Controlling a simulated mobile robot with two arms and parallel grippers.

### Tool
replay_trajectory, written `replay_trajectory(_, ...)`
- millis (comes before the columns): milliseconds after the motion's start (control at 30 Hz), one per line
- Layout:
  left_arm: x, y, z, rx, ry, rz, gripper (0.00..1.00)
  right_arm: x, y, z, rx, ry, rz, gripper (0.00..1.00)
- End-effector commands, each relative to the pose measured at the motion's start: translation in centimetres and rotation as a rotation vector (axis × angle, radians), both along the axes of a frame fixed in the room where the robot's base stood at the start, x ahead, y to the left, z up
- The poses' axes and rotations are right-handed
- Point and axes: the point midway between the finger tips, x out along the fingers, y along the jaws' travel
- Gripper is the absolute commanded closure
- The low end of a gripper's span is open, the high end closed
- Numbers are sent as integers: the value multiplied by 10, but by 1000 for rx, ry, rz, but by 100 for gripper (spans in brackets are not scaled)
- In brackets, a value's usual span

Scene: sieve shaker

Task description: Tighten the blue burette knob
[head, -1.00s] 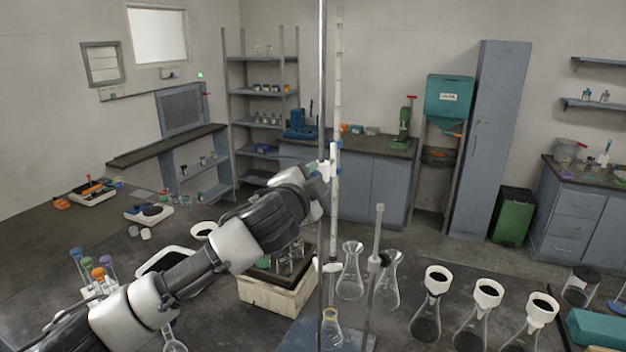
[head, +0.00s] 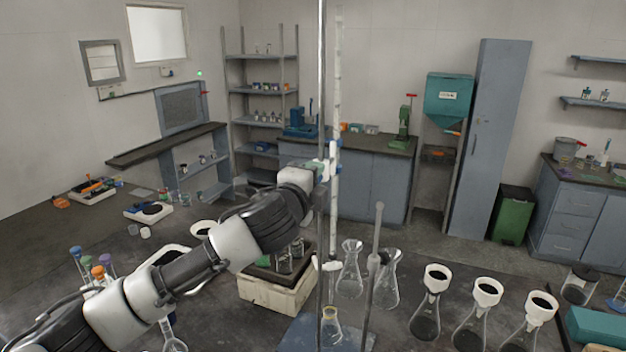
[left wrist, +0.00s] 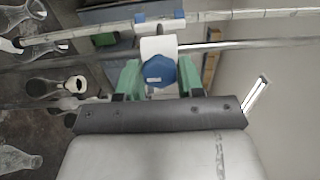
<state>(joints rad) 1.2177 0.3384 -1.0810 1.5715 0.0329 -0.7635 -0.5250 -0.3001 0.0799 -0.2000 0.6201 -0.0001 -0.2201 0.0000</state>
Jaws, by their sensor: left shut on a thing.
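The blue burette knob (left wrist: 159,71) sits on a white clamp body (left wrist: 158,46) in the left wrist view. My left gripper (left wrist: 159,78) has its green fingers on both sides of the knob and is shut on it. In the head view my left gripper (head: 318,173) is at the metal stand rod (head: 322,90), where the clamp holds the burette (head: 338,100) upright. The knob itself is hidden there behind the gripper and rod. My right gripper is not in view.
Erlenmeyer flasks (head: 350,272) stand just right of the rod, and a yellow-rimmed flask (head: 330,325) is on the stand base. Several funnel-topped flasks (head: 487,310) stand to the right. A boxy white device (head: 272,292) is below my left arm.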

Motion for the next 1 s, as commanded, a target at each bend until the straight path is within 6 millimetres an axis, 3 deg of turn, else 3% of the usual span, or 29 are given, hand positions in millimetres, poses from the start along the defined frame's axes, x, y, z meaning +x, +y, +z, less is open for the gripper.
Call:
replay_trajectory(367,0,0,-2,6,0,-1,86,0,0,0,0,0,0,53)
replay_trajectory(400,0,0,-2,6,0,-1,58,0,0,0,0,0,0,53)
replay_trajectory(533,0,0,-1,5,0,-1,39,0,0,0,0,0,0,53)
replay_trajectory(833,-1,0,-1,4,-2,0,39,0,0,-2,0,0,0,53)
replay_trajectory(1000,-17,7,-4,3,-2,-2,39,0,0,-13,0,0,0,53)
